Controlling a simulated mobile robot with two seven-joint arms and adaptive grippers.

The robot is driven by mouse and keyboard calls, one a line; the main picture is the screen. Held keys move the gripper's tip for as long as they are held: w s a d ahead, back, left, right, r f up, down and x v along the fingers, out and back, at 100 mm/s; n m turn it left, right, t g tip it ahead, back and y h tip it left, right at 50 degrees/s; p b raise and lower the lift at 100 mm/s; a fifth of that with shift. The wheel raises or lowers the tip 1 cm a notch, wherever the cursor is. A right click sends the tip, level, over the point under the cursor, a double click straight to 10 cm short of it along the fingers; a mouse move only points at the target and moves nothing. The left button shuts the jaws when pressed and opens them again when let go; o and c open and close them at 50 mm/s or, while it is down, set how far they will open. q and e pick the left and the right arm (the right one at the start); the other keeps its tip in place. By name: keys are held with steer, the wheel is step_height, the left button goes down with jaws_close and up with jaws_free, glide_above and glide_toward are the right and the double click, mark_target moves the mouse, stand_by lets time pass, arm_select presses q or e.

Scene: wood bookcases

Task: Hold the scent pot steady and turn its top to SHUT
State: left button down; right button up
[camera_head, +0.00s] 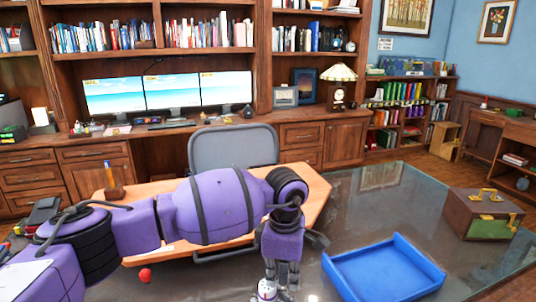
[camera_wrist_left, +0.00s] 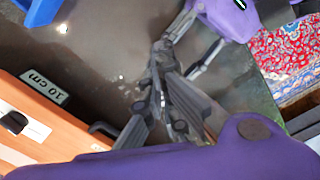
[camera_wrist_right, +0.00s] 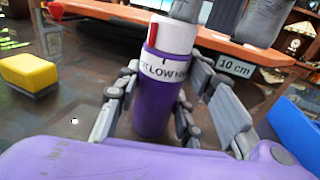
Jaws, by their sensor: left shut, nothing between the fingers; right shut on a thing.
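The scent pot (camera_wrist_right: 152,112) is a purple cylinder with a white top (camera_wrist_right: 172,36). It stands upright between the fingers of my right gripper (camera_wrist_right: 145,110), which is shut on it. A white band reads "LOW", with partial lettering either side. A red mark on the top sits toward the left, above the letters left of "LOW"; which word it meets is unclear. The white top shows at the lower edge of the head view (camera_head: 266,288). My left gripper (camera_head: 281,280) is shut and empty, just above the top; it also shows in the left wrist view (camera_wrist_left: 160,60). Contact is unclear.
A blue tray (camera_head: 352,270) lies right of the pot on the glassy surface. A brown box with gold handles (camera_head: 460,218) stands farther right. A yellow block (camera_wrist_right: 28,73) and red ball (camera_head: 145,275) lie left.

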arm_select(q)
steer(key=shift+s+a+f, duration=0.1)
steer(key=shift+a+f, duration=0.3)
steer(key=shift+f, duration=0.25)
steer(key=shift+s+a, duration=0.2)
steer(key=shift+s, duration=0.3)
steer(key=shift+d+r, duration=0.15)
steer(key=shift+r, duration=0.05)
stand_by(0.4)
step_height(320, 180, up, 6)
steer(key=shift+s+d+r, duration=0.15)
steer(key=shift+d, duration=0.25)
stand_by(0.3)
